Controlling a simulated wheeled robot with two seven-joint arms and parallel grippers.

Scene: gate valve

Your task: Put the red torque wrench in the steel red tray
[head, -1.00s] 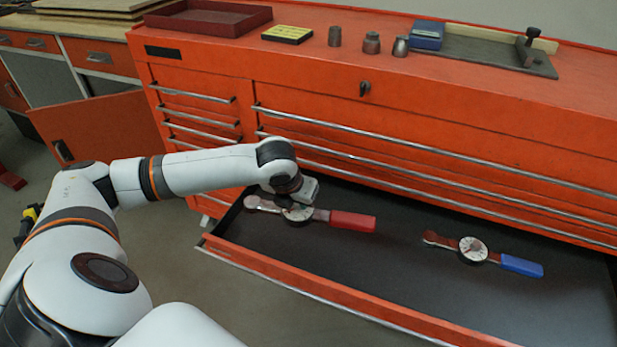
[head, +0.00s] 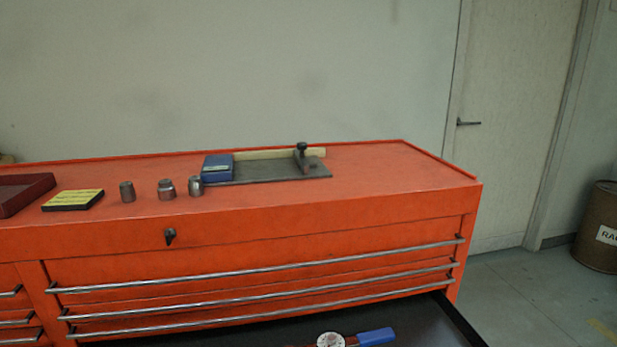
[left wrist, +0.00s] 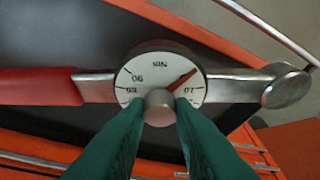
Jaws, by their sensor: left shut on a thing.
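The red torque wrench (left wrist: 40,87) shows in the left wrist view, with its red handle to the left, a round white dial in the middle and a steel head to the right. My left gripper (left wrist: 159,108) has its green fingers closed on the knob at the dial's centre. The dark drawer floor lies behind the wrench; whether they touch I cannot tell. The steel red tray (head: 22,196) is cut off at the left edge of the head view, on top of the orange cabinet. My right gripper is in neither view.
The drawer (head: 430,322) stands open, with a blue-handled torque wrench (head: 375,337) in it. On the cabinet top (head: 400,165) are a yellow box (head: 73,200), three metal sockets (head: 166,190), and a dark plate (head: 265,171) with a blue box (head: 217,167). The cabinet top's right end is clear.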

